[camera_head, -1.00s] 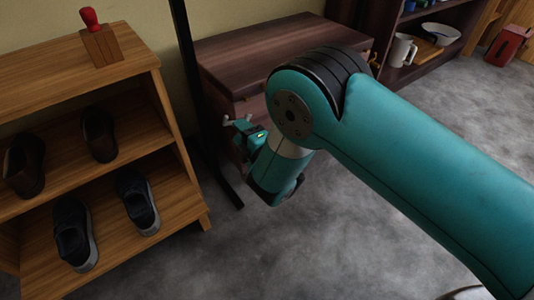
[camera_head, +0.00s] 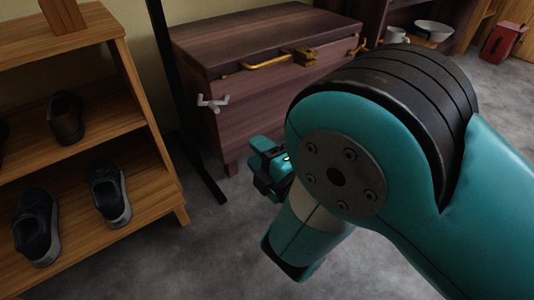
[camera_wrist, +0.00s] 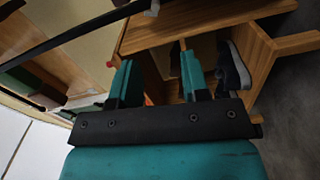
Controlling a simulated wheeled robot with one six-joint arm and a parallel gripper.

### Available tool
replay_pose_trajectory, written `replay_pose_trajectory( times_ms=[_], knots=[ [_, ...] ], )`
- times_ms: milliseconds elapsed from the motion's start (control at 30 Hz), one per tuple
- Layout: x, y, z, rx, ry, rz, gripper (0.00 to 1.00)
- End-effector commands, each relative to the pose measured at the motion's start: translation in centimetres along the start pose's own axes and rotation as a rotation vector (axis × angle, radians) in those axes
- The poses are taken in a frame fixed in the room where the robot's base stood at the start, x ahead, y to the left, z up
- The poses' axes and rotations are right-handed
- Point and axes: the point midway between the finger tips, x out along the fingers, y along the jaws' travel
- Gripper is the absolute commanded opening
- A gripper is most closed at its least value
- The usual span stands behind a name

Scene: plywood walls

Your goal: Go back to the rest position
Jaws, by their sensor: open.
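My gripper (camera_head: 268,165) is at the end of my teal arm, low in front of the dark wooden chest (camera_head: 230,125). In the wrist view my gripper (camera_wrist: 157,80) shows two teal fingers spread apart with nothing held between them. The chest has a lid, a brass latch and handle (camera_head: 270,62) and a pale T-shaped knob (camera_head: 212,102) on its left end. My gripper is apart from the knob in the head view. Part of the chest's front is hidden behind my arm.
A wooden shoe rack (camera_head: 150,120) with several shoes stands at left; it also shows in the wrist view (camera_wrist: 170,32). A black post (camera_head: 172,85) stands between rack and chest. A white bowl (camera_head: 434,30) and a red box (camera_head: 503,42) are at back right. Grey floor is open below.

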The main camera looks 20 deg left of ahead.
Motion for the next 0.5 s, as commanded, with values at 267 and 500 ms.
replay_pose_trajectory(
  times_ms=[267, 500],
  knots=[
    [0.1, 0.7, -0.2, 0.004, 0.003, 0.009, 0.42],
    [-0.3, 5.1, 3.6, 0.116, -0.141, -0.007, 0.42]
  ],
)
